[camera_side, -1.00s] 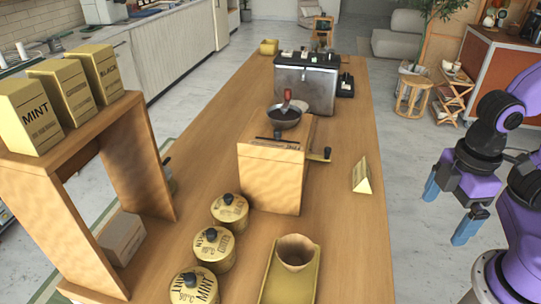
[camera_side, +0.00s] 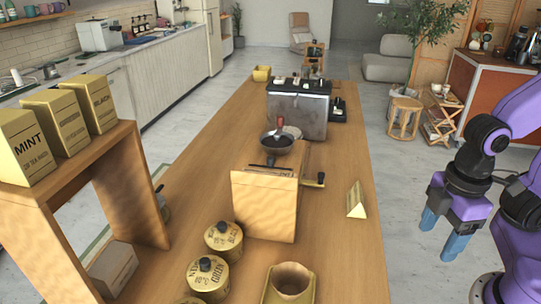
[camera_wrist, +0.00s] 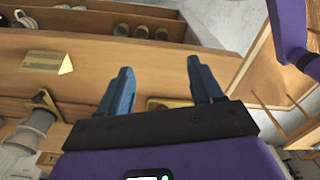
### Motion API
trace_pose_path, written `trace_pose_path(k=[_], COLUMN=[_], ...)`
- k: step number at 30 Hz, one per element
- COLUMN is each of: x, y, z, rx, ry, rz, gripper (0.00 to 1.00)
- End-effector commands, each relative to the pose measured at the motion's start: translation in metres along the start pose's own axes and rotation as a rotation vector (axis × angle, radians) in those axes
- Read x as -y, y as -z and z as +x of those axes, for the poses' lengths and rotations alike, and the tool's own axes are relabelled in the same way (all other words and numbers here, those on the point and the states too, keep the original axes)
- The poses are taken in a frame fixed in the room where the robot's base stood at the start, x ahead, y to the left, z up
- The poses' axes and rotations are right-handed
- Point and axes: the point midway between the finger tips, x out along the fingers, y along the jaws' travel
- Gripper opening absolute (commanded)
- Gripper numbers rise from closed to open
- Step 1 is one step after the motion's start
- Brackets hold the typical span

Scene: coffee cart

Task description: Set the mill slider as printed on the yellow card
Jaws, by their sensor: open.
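The mill (camera_side: 264,205) is a wooden box on the table with a dark bowl on top and a crank at its right side. A dark slot with small print runs along its top (camera_side: 272,169); the slider's setting is too small to read. The yellow card (camera_side: 356,201) stands like a tent to the right of the mill, its print unreadable; a yellow tent shape like it shows in the wrist view (camera_wrist: 48,62). My gripper (camera_side: 442,233) is open and empty, off the table's right side; its two blue fingers stand apart in the wrist view (camera_wrist: 160,66).
Round gold tins (camera_side: 224,240) stand in front of the mill, near a paper-lined cup (camera_side: 291,280) on a yellow tray (camera_side: 311,292). A wooden shelf (camera_side: 120,160) with tea boxes (camera_side: 60,118) is at left. A metal machine (camera_side: 298,112) stands behind. The right table strip is mostly clear.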

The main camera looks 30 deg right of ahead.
Motion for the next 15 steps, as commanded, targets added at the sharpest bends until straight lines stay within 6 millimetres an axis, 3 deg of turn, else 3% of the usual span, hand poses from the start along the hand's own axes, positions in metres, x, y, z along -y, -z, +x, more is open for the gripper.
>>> trace_pose_path(k=[1, 3, 15], x=[-0.002, -0.007, -0.073], y=[0.007, 0.022, 0.157], z=[-0.004, -0.011, -0.091], rx=[-0.002, -0.002, 0.009], ry=[0.000, -0.001, -0.005], rz=[0.001, 0.003, 0.018], gripper=[0.48, 0.30, 0.30])
